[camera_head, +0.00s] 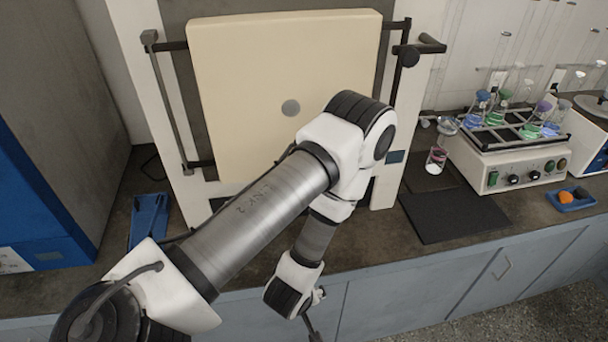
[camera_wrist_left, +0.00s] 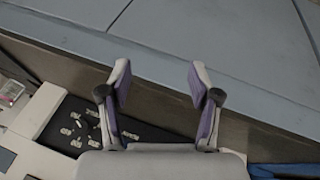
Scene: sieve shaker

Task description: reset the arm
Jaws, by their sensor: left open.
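My left arm comes in from the lower left in the head view and bends down in front of the bench. Its end hangs near the bench's front edge, and the gripper's fingers are mostly cut off or hidden there. In the left wrist view my left gripper (camera_wrist_left: 160,85) is open, with its two fingers apart and nothing between them. Behind the fingers are the bench edge and the blue-grey cabinet fronts (camera_wrist_left: 215,40). My right gripper is in neither view.
A cream-doored oven (camera_head: 235,85) stands behind my arm. On the right are a dark mat (camera_head: 455,216), a small red-and-white jar (camera_head: 436,160), a shaker with several flasks (camera_head: 505,170) and a blue tray (camera_head: 572,202).

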